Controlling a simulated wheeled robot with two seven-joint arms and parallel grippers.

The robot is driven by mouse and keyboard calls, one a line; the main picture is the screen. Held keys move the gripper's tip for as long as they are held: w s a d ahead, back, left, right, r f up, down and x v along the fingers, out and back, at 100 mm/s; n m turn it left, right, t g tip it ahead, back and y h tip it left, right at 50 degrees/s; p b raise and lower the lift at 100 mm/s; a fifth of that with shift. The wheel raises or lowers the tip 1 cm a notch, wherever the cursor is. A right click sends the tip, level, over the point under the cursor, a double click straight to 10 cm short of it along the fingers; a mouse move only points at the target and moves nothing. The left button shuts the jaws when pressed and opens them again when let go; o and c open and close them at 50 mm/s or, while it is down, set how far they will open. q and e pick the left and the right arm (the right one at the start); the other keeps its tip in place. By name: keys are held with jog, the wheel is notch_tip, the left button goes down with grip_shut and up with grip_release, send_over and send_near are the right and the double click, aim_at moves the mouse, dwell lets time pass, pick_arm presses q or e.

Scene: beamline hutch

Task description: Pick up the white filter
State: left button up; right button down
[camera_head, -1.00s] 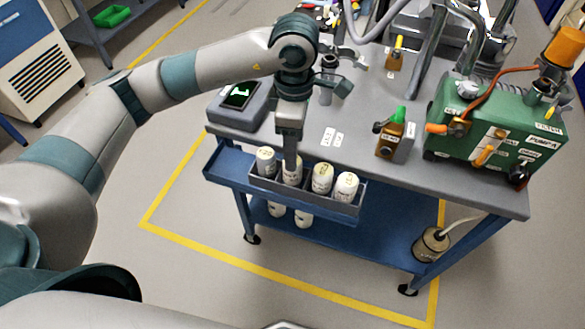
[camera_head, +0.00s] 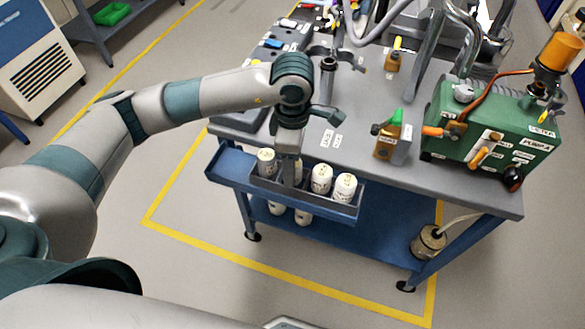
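Several white filters stand upright in a row in a grey bin on the cart's front ledge: one at the left end (camera_head: 266,162), a second (camera_head: 298,174) mostly hidden behind my gripper, a third (camera_head: 321,179) and one at the right end (camera_head: 344,187). My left gripper (camera_head: 290,178) points straight down into the bin at the second filter. Its fingers overlap that filter in the picture, and I cannot tell whether they are open or closed on it. My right gripper is not in view.
The grey bin (camera_head: 318,204) sits on the blue ledge of the cart. The floor in front is clear.

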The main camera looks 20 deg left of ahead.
pick_arm(q)
jog(key=shift+f, duration=0.1)
dwell(0.4)
jog(key=c, duration=1.3)
